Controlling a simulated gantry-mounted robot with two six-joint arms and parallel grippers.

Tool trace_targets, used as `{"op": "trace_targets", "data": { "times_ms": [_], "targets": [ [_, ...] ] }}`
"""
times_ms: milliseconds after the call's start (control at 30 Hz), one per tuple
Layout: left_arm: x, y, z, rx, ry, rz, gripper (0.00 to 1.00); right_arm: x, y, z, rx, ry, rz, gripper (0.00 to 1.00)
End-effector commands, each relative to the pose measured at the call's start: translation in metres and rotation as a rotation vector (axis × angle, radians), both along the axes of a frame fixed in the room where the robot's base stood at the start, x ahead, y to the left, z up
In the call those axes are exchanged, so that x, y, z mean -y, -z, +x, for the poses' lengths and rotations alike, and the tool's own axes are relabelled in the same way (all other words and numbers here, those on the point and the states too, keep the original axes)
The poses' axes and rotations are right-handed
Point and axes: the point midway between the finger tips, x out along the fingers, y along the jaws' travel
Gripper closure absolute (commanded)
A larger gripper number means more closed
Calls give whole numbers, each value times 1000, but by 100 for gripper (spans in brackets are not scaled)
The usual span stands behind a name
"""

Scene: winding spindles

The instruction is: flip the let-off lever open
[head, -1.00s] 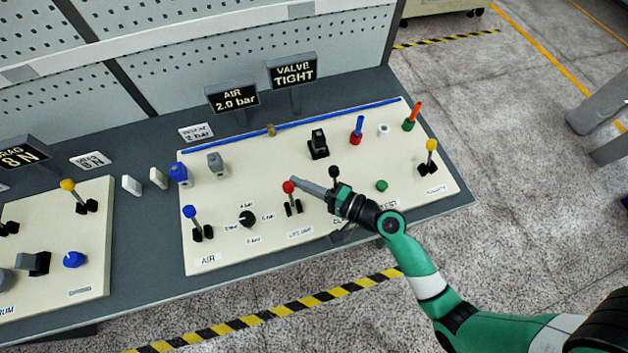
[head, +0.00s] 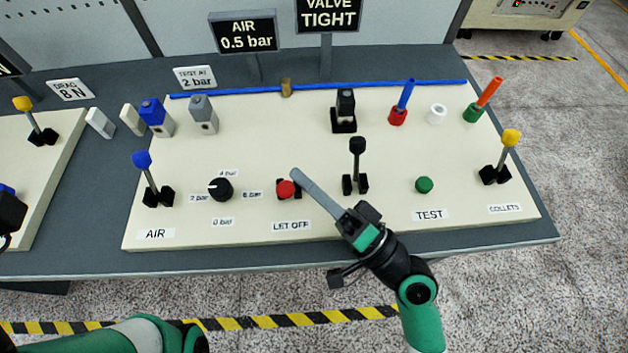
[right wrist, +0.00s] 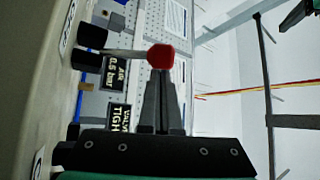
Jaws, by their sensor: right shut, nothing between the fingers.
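The let-off lever with its red knob (head: 286,189) stands behind the LET OFF label on the cream panel. It is tilted toward the front, so the knob hides most of its stem and base. My right gripper (head: 297,174) is shut and empty, its grey fingers pointing back and left, with the tips beside the knob. In the right wrist view the red knob (right wrist: 160,56) is at the tips of the shut fingers (right wrist: 163,85); I cannot tell whether they touch. A black part at the left edge of the head view may be my left gripper; its fingers do not show.
A black-knobbed lever (head: 358,147) stands close right of my right gripper. A black dial (head: 220,189) and blue-knobbed AIR lever (head: 143,160) are to the left. The green TEST button (head: 424,185) is to the right. The AIR sign (head: 246,35) reads 0.5 bar.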

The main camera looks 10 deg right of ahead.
Motion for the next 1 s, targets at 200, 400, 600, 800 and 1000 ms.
{"op": "trace_targets", "data": {
  "times_ms": [200, 400, 600, 800, 1000],
  "targets": [
    [0, 6, 0, 0, 0, 0, 100, -1, 1, -3, -1, -1, 0, 100],
    [0, 6, 0, 0, 0, 0, 100, -1, 1, -3, -2, -1, 1, 100],
    [0, 6, 0, 0, 0, 0, 100, -1, 1, -3, -2, -1, 1, 100],
    [0, 12, 0, 0, 0, 0, 100, 2, 7, -7, -3, -2, 1, 100],
    [0, 32, 0, 0, 0, 0, 100, 11, 25, -24, -2, -16, 2, 100]
  ]
}}
